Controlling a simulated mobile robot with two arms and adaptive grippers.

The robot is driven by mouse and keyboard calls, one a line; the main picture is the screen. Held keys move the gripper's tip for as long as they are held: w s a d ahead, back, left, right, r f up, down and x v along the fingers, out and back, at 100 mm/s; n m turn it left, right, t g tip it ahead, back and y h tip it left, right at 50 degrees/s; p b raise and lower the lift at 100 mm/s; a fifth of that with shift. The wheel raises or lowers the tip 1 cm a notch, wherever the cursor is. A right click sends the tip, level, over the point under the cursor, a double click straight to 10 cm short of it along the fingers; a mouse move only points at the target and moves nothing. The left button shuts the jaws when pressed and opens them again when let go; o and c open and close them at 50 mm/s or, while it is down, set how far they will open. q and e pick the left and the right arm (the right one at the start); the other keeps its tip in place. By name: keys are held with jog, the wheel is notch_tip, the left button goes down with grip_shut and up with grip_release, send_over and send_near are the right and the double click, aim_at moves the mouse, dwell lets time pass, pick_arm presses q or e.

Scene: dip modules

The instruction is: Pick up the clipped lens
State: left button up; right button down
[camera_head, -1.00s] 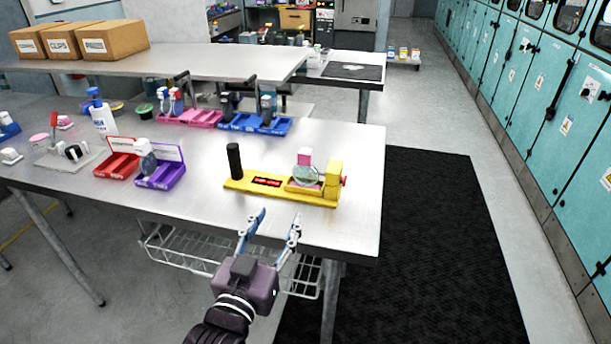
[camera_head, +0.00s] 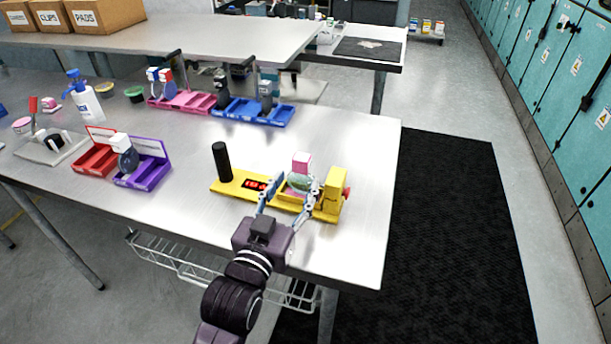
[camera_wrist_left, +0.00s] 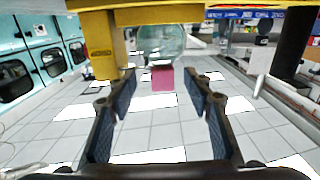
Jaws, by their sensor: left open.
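The clipped lens (camera_head: 299,181) is a round clear disc with a pink, white-topped clip (camera_head: 301,162) on its upper edge. It stands in the yellow fixture (camera_head: 235,190) near the table's front right. In the left wrist view, which looks upside down, the lens (camera_wrist_left: 165,43) and pink clip (camera_wrist_left: 162,79) are ahead between the fingers. My left gripper (camera_head: 288,194) is open at the fixture's front side, its fingers spread to either side of the lens in the picture. The wrist view shows the fingers (camera_wrist_left: 160,92) apart, with a gap on each side of the clip.
A black post (camera_head: 221,161) rises from the fixture's left end, and a yellow block (camera_head: 330,192) with a red knob stands at its right. Purple (camera_head: 146,178) and red (camera_head: 95,158) trays lie to the left. Pink (camera_head: 182,101) and blue (camera_head: 252,111) trays are behind. The table right of the fixture is clear.

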aim_at(300, 172)
pick_arm(q)
jog(key=w, duration=0.2)
jog(key=w+p, duration=0.1)
jog(key=shift+d+r, duration=0.35)
jog(key=shift+x, duration=1.15)
jog(key=shift+w+f, duration=0.15)
jog(key=shift+w, duration=0.1)
jog(key=shift+d, duration=0.1)
jog(key=c, duration=1.2)
grip_shut()
pick_arm(e)
jog(key=shift+s+a+r, duration=0.35)
jog(key=shift+s+r, duration=0.3)
jog(key=shift+s, duration=0.2)
